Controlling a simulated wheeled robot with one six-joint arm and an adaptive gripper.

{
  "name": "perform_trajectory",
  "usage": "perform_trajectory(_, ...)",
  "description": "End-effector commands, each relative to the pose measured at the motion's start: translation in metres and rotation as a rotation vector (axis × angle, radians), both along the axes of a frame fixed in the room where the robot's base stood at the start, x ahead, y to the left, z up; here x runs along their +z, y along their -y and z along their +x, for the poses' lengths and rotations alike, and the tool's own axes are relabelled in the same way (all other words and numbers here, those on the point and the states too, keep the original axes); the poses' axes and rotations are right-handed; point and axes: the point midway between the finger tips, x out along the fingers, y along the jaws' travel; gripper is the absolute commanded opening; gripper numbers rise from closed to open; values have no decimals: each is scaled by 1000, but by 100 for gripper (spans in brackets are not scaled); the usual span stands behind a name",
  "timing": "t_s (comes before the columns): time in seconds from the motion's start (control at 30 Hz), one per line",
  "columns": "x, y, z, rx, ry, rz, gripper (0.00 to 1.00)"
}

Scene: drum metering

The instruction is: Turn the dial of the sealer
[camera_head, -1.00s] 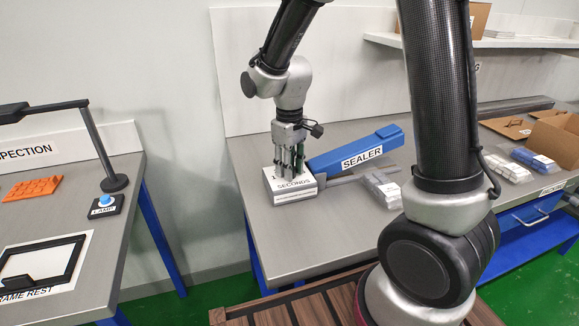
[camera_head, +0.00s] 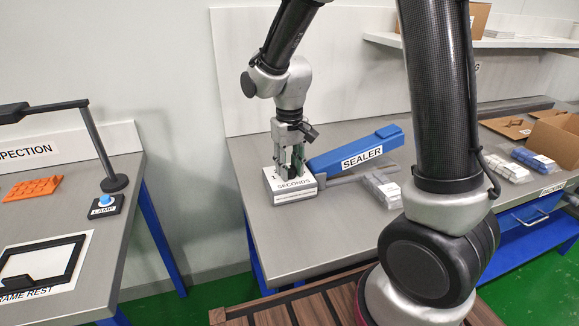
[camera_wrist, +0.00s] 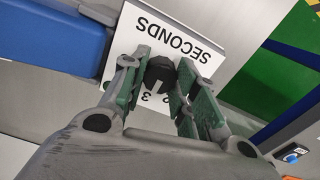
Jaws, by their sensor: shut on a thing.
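The sealer (camera_head: 362,150) stands on the grey bench, with a blue arm sloping up to the right and a white box marked SECONDS (camera_head: 294,194) at its left end. My gripper (camera_head: 290,170) points down over the top of this box. In the wrist view my gripper (camera_wrist: 163,85) has its green-padded fingers on either side of the black dial (camera_wrist: 159,73), shut on it. The dial carries a pale pointer line. A figure 3 shows beside it on the SECONDS plate (camera_wrist: 182,28); the other figures are mostly hidden by the fingers.
Clear packs (camera_head: 382,188) lie on the bench right of the sealer. An open carton (camera_head: 556,138) stands farther right. The inspection bench at left holds a lamp button (camera_head: 106,201) and a black frame (camera_head: 42,270). The bench front-left of the sealer is clear.

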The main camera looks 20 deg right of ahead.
Motion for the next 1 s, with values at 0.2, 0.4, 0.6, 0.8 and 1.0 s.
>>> perform_trajectory(0.2,1,0,1,1,3,1,33)
perform_trajectory(0.4,0,0,0,2,2,0,53)
perform_trajectory(0.6,1,0,0,2,1,0,53)
perform_trajectory(0.8,20,0,1,2,4,2,53)
perform_trajectory(1.0,66,-1,1,2,7,2,53)
